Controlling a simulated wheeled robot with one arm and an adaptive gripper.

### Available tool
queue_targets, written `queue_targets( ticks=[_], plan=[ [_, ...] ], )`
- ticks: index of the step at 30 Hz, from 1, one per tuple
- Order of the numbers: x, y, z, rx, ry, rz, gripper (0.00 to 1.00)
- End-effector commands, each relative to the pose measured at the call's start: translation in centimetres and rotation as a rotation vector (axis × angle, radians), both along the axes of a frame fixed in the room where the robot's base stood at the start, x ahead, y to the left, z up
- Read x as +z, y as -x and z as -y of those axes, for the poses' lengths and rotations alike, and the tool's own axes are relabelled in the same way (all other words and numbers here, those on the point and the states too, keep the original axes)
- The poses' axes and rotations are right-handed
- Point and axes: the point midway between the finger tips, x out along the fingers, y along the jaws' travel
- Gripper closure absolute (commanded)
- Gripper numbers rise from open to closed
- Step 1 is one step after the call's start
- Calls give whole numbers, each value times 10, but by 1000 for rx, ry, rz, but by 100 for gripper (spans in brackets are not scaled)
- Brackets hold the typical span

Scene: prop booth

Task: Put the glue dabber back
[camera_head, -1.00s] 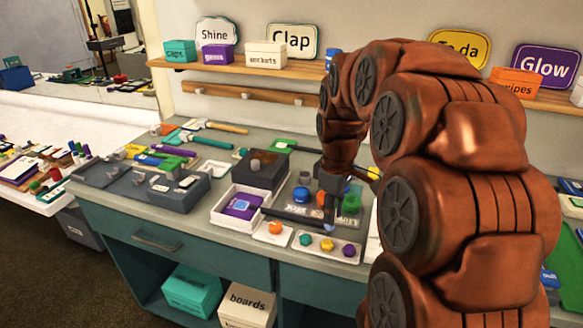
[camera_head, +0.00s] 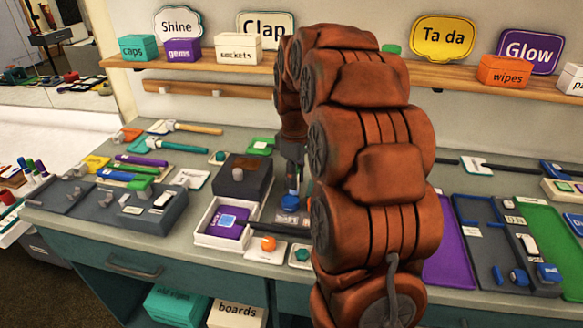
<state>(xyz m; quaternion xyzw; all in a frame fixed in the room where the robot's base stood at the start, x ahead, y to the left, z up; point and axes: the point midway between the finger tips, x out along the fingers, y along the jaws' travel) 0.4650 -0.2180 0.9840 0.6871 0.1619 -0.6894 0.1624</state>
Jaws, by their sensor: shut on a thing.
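My gripper (camera_head: 292,168) points down over the grey workbench, just left of my arm, and is shut on a thin upright piece, seemingly the glue dabber. The dabber is too small and dark to make out clearly. A blue pot (camera_head: 290,203) shows directly under the gripper. I cannot tell whether the dabber's lower end touches this pot. My arm hides the bench to the right of the gripper, including the pots beside the blue one.
A dark block (camera_head: 243,177) and a white tray (camera_head: 203,240) with a purple card stand close left of the gripper. An orange knob (camera_head: 268,243) sits in front. A shelf (camera_head: 440,76) with boxes runs behind. A purple mat (camera_head: 447,245) lies right.

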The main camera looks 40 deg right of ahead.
Motion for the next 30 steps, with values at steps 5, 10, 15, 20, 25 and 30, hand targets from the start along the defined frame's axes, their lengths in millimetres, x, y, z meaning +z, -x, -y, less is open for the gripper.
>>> queue_targets(
  ticks=[5, 10, 15, 20, 25, 30],
  plan=[
    [-2, -21, 13, 2, -1, -3, 100],
    [-3, -40, 24, 2, 0, -1, 100],
    [-5, -58, 34, 2, 0, 2, 100],
    [-7, -66, 39, 3, 0, 0, 100],
    [-8, -69, 41, 3, 0, 0, 100],
    [-8, -74, 44, 3, 1, 0, 100]
  ],
)
